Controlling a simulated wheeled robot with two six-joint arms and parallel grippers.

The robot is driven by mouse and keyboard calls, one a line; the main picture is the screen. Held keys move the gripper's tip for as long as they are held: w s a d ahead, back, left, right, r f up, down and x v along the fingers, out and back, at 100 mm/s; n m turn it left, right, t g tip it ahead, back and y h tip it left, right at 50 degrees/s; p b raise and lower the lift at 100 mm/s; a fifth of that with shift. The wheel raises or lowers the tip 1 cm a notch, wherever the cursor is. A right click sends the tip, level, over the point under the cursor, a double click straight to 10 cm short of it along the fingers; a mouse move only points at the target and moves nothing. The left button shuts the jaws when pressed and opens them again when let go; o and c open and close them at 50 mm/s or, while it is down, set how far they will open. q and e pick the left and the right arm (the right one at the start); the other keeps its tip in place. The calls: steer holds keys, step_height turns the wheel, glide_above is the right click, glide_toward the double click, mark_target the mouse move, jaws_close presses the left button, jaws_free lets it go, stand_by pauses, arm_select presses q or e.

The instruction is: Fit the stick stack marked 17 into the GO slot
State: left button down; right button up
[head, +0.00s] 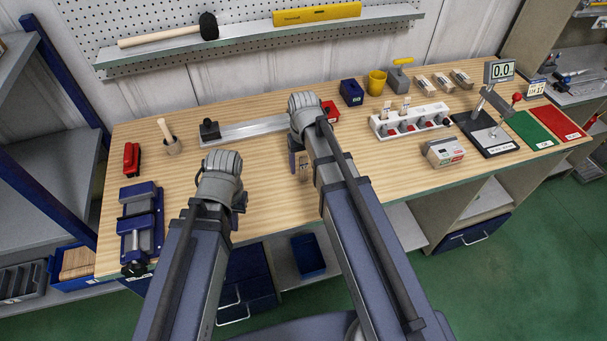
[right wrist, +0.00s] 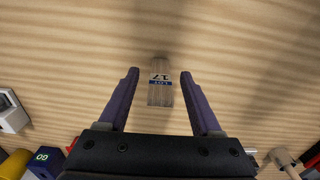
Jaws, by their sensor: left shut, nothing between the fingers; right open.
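In the head view the stack (head: 304,168) is small beside my right gripper (head: 298,160). My left gripper (head: 238,204) is shut and empty over the front of the bench. A grey block with green and red labels (head: 443,152) stands to the right; its lettering and any GO slot are too small to read.
A white rack (head: 410,121) holds several upright pieces behind the grey block. A display stand (head: 490,125), a green mat (head: 531,130) and a red mat (head: 563,122) are at the right. A blue vise (head: 140,225) is at the left. The bench front centre is clear.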

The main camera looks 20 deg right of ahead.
jaws_close()
stand_by(0.5)
